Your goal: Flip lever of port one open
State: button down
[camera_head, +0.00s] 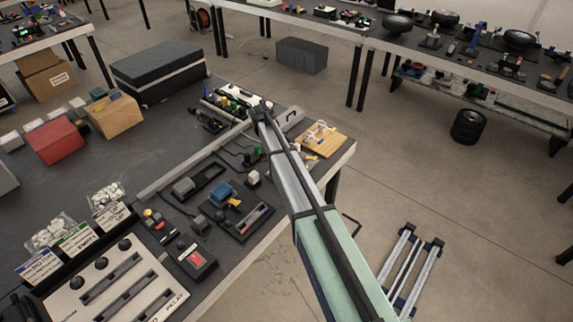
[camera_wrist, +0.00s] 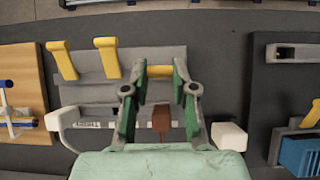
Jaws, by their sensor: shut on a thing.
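In the wrist view my gripper (camera_wrist: 159,82) reaches over a grey port panel (camera_wrist: 85,92) with its two green-padded fingers. The fingertips are closed on a yellow lever (camera_wrist: 160,71), which shows as a short crosswise bar between them. Two other yellow levers (camera_wrist: 62,60) and (camera_wrist: 107,57) stand to the left, slanting upward in the picture. A brown part (camera_wrist: 161,118) shows between the fingers, nearer the palm. Port numbers cannot be read. In the head view my gripper (camera_head: 261,110) is at the table's far end, and it hides much of the panel there.
A wooden board (camera_wrist: 27,85) with white and blue parts lies left of the panel. A device with a blue block (camera_wrist: 300,155) and another yellow lever is at the right. In the head view several devices, such as a red-button box (camera_head: 197,261), sit along the dark table (camera_head: 95,178).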

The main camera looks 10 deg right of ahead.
jog(key=c, duration=0.9)
grip_release()
jog(key=v, duration=0.7)
jog(key=shift+w+a+r, duration=0.1)
jog(key=shift+a+r, duration=0.05)
